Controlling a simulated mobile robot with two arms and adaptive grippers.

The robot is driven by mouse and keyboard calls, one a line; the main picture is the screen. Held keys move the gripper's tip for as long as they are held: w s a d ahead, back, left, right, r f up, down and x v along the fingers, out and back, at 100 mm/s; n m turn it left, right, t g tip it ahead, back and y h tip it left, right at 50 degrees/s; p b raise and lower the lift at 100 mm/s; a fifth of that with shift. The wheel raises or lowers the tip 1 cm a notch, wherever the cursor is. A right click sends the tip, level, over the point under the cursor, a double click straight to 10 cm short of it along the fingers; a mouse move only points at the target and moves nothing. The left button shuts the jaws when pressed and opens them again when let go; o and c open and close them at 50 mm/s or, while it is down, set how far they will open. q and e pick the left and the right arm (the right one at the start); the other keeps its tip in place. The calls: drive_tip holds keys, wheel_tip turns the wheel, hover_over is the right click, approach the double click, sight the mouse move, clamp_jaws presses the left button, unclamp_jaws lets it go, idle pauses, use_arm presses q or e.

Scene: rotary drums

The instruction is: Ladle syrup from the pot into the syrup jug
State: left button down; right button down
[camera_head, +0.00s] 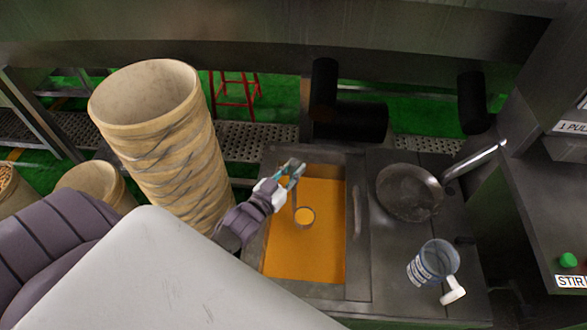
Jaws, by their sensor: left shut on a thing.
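The pot is a rectangular metal basin (353,270) filled with orange syrup (305,255). My left gripper (293,172) is over the far part of the basin, shut on the ladle's handle. The ladle (304,217) hangs down from it, and its round bowl is at the syrup, showing orange inside. I cannot tell how deep the bowl sits. The syrup jug (433,264) is a clear jug with blue and white markings and a white handle. It stands on the metal counter to the right of the basin. My right gripper is not in view.
A metal pan (408,192) with a long handle sits behind the jug on the counter. A tall stack of tan baskets (165,140) stands close to my left arm. Black pipes (345,115) are behind the basin. A panel with a green button (568,260) is at the right.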

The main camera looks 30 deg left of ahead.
use_arm(q)
drive_tip(key=shift+r+p, duration=3)
drive_tip(key=shift+r, duration=0.55)
